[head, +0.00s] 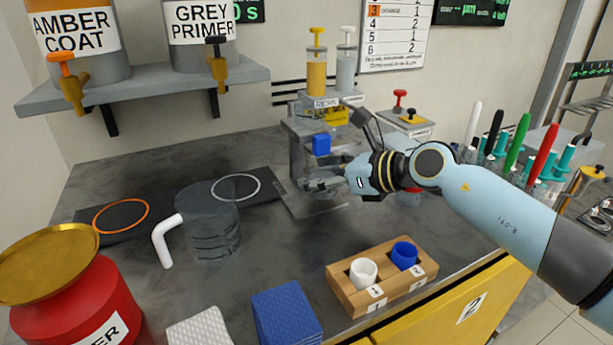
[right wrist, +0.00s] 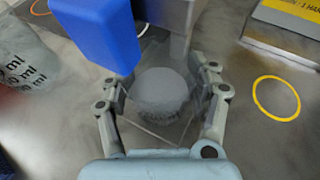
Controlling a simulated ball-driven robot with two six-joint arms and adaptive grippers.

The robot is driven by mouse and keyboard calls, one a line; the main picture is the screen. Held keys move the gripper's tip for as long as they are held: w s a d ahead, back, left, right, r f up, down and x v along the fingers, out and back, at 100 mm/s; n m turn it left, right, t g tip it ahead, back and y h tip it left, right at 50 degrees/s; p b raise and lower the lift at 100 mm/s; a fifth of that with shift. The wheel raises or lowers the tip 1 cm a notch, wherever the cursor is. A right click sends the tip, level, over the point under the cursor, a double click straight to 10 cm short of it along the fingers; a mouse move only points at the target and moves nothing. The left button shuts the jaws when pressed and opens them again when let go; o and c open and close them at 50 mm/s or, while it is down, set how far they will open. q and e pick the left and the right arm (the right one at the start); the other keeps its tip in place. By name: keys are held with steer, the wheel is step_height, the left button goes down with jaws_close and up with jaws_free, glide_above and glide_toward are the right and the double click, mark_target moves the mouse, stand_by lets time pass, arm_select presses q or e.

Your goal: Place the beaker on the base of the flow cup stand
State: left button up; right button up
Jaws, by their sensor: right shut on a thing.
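My right gripper (head: 325,181) reaches in from the right, low in front of a grey stand-like unit (head: 298,150) with a blue block. In the right wrist view its fingers (right wrist: 160,100) are closed around a clear, greyish vessel (right wrist: 160,92), which I take to be the beaker. The vessel is under or just in front of the blue block (right wrist: 103,30). The fingers hide most of it in the head view. I cannot tell whether it touches the flat plate (head: 312,204) below. No flow cup stand can be told for sure. My left gripper is not in view.
A clear dark jug (head: 207,225) with a white handle stands left. A wooden block (head: 382,282) holds a white cup and a blue cup in front. A red container (head: 80,308) with a gold dish is front left. Pens and teal holders crowd the right.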

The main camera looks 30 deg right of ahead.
mark_target(338, 174)
steer(key=w, duration=0.1)
steer(key=w+a, duration=0.1)
steer(key=shift+w+a+r, duration=0.1)
steer(key=shift+w+a, duration=0.05)
steer(key=shift+w, duration=0.15)
steer(key=shift+f+b, duration=0.3)
steer(key=shift+f, duration=0.35)
steer(key=shift+f, duration=0.15)
steer(key=o, duration=1.4)
steer(key=shift+r, duration=0.2)
steer(key=p+v, duration=0.2)
steer(key=v, duration=1)
steer(key=shift+f+p, duration=0.1)
steer(key=shift+p, duration=0.2)
steer(key=shift+s, duration=0.1)
